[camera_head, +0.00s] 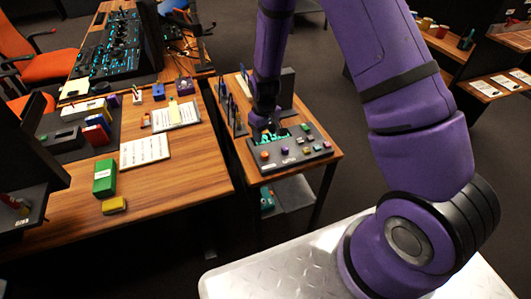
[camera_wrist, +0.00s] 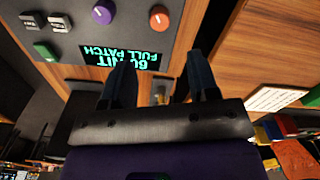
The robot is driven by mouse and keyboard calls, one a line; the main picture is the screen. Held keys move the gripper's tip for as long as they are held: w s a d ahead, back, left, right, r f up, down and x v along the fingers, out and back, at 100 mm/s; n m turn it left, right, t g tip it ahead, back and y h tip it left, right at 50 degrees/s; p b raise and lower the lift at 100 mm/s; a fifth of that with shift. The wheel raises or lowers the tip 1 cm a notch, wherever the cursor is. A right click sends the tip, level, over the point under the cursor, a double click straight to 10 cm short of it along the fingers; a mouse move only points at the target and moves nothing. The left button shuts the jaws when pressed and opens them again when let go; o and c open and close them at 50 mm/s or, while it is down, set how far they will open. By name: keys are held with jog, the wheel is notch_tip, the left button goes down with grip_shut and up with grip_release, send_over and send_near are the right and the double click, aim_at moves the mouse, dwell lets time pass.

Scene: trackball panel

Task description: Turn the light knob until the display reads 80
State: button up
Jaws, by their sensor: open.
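The control panel (camera_head: 297,157) is a grey sloped board on a small wooden table; it also shows upside down in the wrist view (camera_wrist: 80,45). Its dark display (camera_wrist: 125,45) has teal text, inverted and partly behind a finger; one line looks like "FULL PATCH", and the number may be 60. A purple knob (camera_wrist: 104,12) and an orange knob (camera_wrist: 159,18) sit by the display. I cannot tell which is the light knob. My gripper (camera_wrist: 158,62) is open and empty, apart from both knobs. In the head view my gripper (camera_head: 268,130) is over the panel's back left.
A green button (camera_wrist: 45,51) and two small switches (camera_wrist: 44,20) are on the panel. Upright dark dividers (camera_head: 233,112) stand left of the panel. A large wooden desk (camera_head: 180,175) with papers and coloured boxes is further left.

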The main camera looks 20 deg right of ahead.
aim_at(265, 153)
notch_tip(265, 153, down, 10)
jog(key=shift+r, duration=0.1)
dwell(0.4)
jog(key=shift+c, duration=0.5)
jog(key=c, duration=0.8)
jog(key=shift+c, duration=0.2)
jog(key=shift+m, duration=0.3)
jog(key=m, duration=1.2)
jog(key=shift+m, duration=0.3)
